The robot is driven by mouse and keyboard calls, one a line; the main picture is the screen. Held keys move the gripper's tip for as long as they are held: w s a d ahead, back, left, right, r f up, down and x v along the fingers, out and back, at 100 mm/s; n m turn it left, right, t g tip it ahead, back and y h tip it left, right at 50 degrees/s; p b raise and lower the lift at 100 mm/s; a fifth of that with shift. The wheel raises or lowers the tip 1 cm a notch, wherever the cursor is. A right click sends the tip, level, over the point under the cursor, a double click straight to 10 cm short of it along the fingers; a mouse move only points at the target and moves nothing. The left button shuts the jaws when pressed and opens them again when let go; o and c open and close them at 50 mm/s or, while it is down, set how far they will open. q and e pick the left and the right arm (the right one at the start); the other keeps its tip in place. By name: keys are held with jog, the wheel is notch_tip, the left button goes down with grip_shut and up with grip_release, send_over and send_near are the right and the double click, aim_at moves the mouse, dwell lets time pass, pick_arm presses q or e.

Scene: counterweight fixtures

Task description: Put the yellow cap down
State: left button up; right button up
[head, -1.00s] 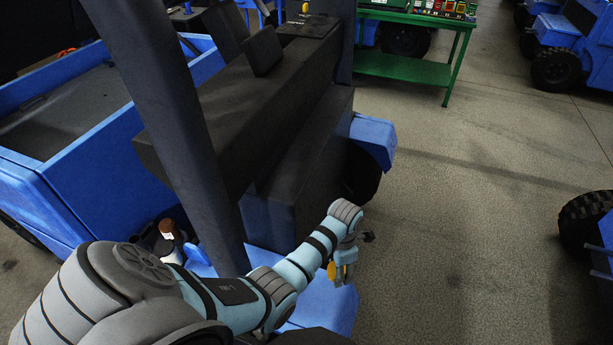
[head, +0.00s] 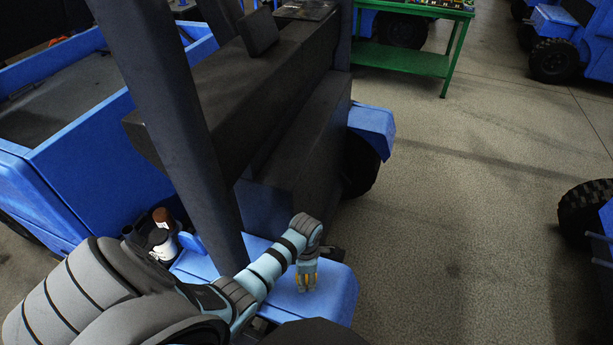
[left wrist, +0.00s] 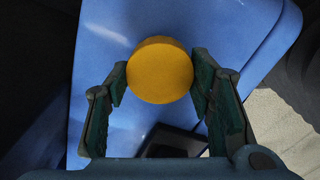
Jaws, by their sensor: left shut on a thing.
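My left gripper (head: 306,286) points down over the flat blue fender (head: 338,298) of the vehicle in the head view. It is shut on the yellow cap (left wrist: 160,71), a round disc seen from above between the fingertips in the left wrist view. In the head view only slivers of yellow show among the fingers. The blue surface (left wrist: 110,70) lies beneath the cap in the left wrist view. I cannot tell whether the cap touches it. My right gripper is not in view.
A dark post (head: 170,110) and a dark vehicle body (head: 300,140) stand close behind the arm. Small bottles (head: 162,240) stand left of the fender. A green table (head: 400,60) is at the back. Open concrete floor (head: 470,200) lies to the right.

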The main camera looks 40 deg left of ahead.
pick_arm(q)
jog(key=shift+f, duration=0.65)
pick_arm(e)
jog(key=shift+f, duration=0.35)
pick_arm(q)
jog(key=shift+f, duration=0.4)
jog(key=o, duration=1.3)
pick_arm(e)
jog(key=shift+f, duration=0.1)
pick_arm(q)
notch_tip(320, 180, up, 13)
jog(key=p, duration=0.5)
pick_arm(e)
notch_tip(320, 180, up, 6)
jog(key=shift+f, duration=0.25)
pick_arm(q)
jog(key=shift+f, duration=0.1)
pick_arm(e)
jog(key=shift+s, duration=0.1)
